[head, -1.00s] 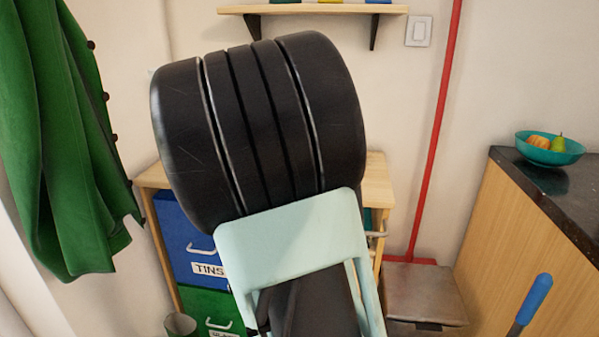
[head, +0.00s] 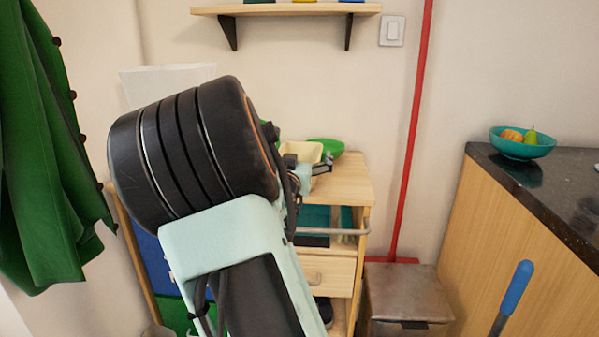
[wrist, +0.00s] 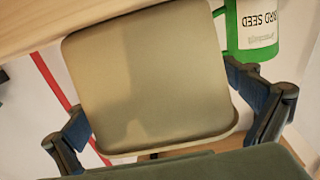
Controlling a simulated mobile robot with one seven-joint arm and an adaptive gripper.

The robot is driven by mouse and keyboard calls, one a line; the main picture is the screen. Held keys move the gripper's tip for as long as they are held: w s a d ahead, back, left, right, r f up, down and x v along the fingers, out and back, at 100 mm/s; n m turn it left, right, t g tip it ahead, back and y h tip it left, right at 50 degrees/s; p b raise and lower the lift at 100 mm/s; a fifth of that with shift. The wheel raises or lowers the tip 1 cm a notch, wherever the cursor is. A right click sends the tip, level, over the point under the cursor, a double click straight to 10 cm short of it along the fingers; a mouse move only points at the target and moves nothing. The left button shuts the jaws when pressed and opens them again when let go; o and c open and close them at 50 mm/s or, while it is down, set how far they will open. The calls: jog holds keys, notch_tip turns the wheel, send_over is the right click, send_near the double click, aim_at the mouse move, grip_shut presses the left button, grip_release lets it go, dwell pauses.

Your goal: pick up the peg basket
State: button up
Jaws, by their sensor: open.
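A cream, straight-sided tub that looks like the peg basket (head: 303,150) stands on the wooden cabinet top, partly hidden behind my gripper (head: 309,165). In the wrist view the basket (wrist: 145,75) fills the space between the two fingers of my gripper (wrist: 160,105), with its rim towards the bottom of the picture. The fingers are open, one on each side of it. I cannot tell whether they touch it. What is inside the basket is hidden.
A green bird seed container (wrist: 256,30) stands close to the basket and one finger. A green bowl-like shape (head: 325,148) is behind the basket. The wooden cabinet (head: 350,180) has bare top at right. A teal fruit bowl (head: 520,148) is on the dark counter.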

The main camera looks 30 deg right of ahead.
jog(key=shift+c, duration=0.3)
jog(key=c, duration=1.2)
